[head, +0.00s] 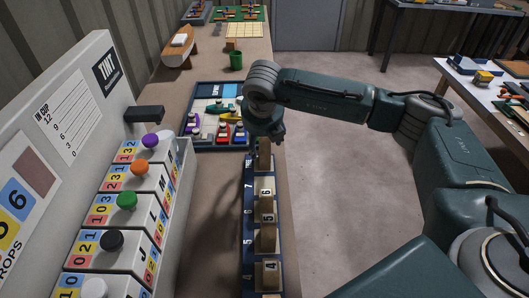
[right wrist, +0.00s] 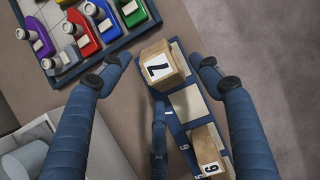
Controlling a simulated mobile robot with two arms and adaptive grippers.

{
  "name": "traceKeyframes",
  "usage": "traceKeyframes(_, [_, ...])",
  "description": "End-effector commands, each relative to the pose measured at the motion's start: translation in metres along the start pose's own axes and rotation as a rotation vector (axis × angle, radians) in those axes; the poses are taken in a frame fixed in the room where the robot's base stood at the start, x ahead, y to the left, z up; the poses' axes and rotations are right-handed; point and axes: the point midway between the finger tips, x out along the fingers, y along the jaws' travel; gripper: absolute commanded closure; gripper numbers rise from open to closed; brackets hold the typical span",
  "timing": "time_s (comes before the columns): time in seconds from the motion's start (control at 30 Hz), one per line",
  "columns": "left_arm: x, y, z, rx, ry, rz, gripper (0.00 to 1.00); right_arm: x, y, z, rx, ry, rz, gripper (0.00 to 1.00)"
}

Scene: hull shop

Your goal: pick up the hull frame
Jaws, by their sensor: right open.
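Wooden hull frames with number labels stand in a row in a long blue rack (head: 248,230). The frame labelled 7 (right wrist: 163,66) is at the far end of the row; it also shows in the head view (head: 264,155), just below my right gripper (head: 266,133). In the right wrist view my right gripper (right wrist: 149,70) is open, with a fingertip on each side of frame 7 and a gap on both sides. The frame labelled 6 (right wrist: 208,150) stands nearer in the rack. My left gripper is not in view.
A blue tray (head: 187,146) with small coloured boat pieces lies beyond the rack on the left. A white dispenser with coloured knobs (head: 127,201) stands left of the rack. A green cup (head: 236,61) stands farther back. Open floor lies right of the bench.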

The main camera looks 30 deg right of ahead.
Motion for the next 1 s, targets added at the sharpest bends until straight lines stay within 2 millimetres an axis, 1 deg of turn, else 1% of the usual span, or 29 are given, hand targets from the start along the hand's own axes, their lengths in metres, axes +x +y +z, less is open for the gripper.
traceKeyframes(0.03, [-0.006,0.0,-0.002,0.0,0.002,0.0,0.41,0.004,-0.001,0.0,0.0,0.003,-0.003,0.36])
traceKeyframes(0.17, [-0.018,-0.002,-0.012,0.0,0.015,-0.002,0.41,0.023,-0.001,0.0,0.0,0.003,-0.004,0.36])
traceKeyframes(0.2, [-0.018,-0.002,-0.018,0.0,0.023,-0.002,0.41,0.03,-0.001,-0.001,0.0,0.003,-0.004,0.36])
traceKeyframes(0.3, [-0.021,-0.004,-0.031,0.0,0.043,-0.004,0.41,0.042,0.0,-0.001,0.0,0.003,-0.002,0.36])
traceKeyframes(0.4, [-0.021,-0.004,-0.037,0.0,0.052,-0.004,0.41,0.048,-0.001,-0.001,0.0,0.002,-0.002,0.36])
traceKeyframes(0.57, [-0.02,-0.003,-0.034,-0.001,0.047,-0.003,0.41,0.048,-0.001,-0.001,0.0,0.001,-0.001,0.36])
traceKeyframes(0.6, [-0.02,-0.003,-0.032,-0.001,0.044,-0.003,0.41,0.048,-0.001,-0.001,0.0,0.001,-0.001,0.38])
traceKeyframes(0.67, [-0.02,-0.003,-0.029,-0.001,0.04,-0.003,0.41,0.048,-0.001,-0.001,0.0,0.001,-0.001,0.5])
traceKeyframes(0.7, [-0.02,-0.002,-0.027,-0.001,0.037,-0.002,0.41,0.048,-0.001,-0.001,0.0,0.001,-0.001,0.58])
traceKeyframes(0.77, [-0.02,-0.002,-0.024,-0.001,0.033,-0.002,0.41,0.048,-0.001,-0.001,0.0,0.001,-0.001,0.7])
traceKeyframes(0.8, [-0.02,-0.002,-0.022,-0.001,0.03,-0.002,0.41,0.048,-0.001,-0.001,0.0,0.001,-0.001,0.78])
traceKeyframes(0.87, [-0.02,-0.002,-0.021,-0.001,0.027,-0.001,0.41,0.048,-0.001,-0.001,0.0,0.001,-0.001,0.89])
traceKeyframes(1.0, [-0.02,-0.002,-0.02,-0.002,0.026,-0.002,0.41,0.047,-0.001,0.0,0.001,0.0,0.0,0.9])
